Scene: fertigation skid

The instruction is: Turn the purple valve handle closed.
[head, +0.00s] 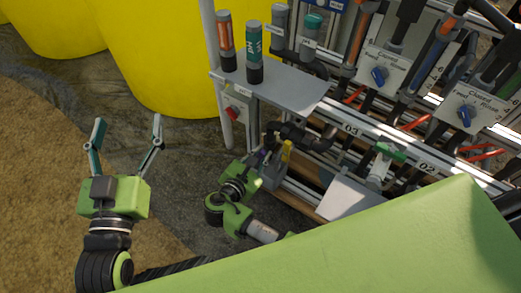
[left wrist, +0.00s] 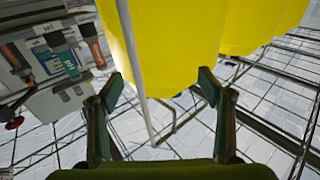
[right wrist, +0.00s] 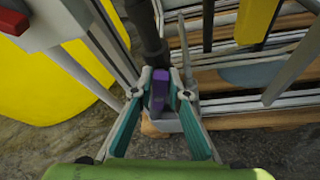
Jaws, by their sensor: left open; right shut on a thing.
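The purple valve handle (right wrist: 159,88) shows in the right wrist view, below a dark pipe, standing between my right gripper's fingers. My right gripper (right wrist: 161,95) is shut on it, one teal finger on each side. In the head view my right gripper (head: 260,168) is at the skid's lower left, and the handle is mostly hidden there. My left gripper (head: 129,120) is open and empty, over the ground left of the skid. Its spread fingers also show in the left wrist view (left wrist: 160,84).
Large yellow tanks (head: 160,50) stand behind. A grey shelf (head: 285,92) with probe bottles is above my right gripper. A yellow handle (head: 287,150) and a green-handled valve (head: 388,152) are to its right. Open ground surrounds my left gripper.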

